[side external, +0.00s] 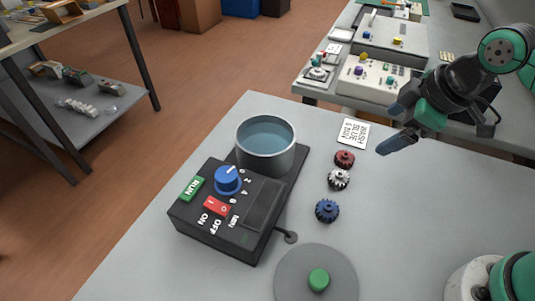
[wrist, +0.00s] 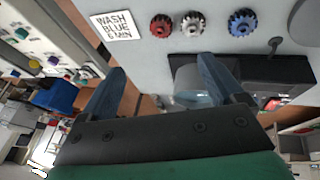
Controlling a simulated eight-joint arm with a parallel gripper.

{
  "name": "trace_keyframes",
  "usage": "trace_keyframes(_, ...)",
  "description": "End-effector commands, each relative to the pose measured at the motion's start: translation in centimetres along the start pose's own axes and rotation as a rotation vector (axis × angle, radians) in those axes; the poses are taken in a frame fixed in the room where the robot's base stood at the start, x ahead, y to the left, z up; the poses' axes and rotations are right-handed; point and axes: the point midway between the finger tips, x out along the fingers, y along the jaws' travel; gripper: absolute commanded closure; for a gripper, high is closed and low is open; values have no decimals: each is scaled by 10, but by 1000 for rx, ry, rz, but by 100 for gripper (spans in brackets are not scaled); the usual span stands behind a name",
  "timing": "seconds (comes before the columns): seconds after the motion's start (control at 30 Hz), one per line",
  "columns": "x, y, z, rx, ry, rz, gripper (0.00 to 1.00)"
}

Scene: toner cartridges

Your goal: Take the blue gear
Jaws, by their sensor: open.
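The blue gear (side external: 327,210) lies on the grey table, nearest the front in a row of three gears. It also shows in the wrist view (wrist: 242,22), at the right end of the row. A white gear (side external: 339,179) and a red gear (side external: 344,159) lie behind it. My gripper (side external: 392,128) is open and empty, raised above the table to the right of and behind the gears. In the wrist view its two blue fingers (wrist: 165,85) stand wide apart, with no gear between them.
Left of the gears stands a black control box (side external: 225,212) with a metal water-filled tank (side external: 266,145). A grey disc with a green button (side external: 318,279) is at the front. The table right of the gears is clear.

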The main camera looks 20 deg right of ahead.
Motion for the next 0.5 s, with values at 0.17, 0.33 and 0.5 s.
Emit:
trace_keyframes(0.17,20,-34,-21,-730,-54,-163,12)
trace_keyframes(0.33,38,-68,-31,-1398,-35,-338,12)
trace_keyframes(0.5,50,-94,-34,-1865,25,-479,12)
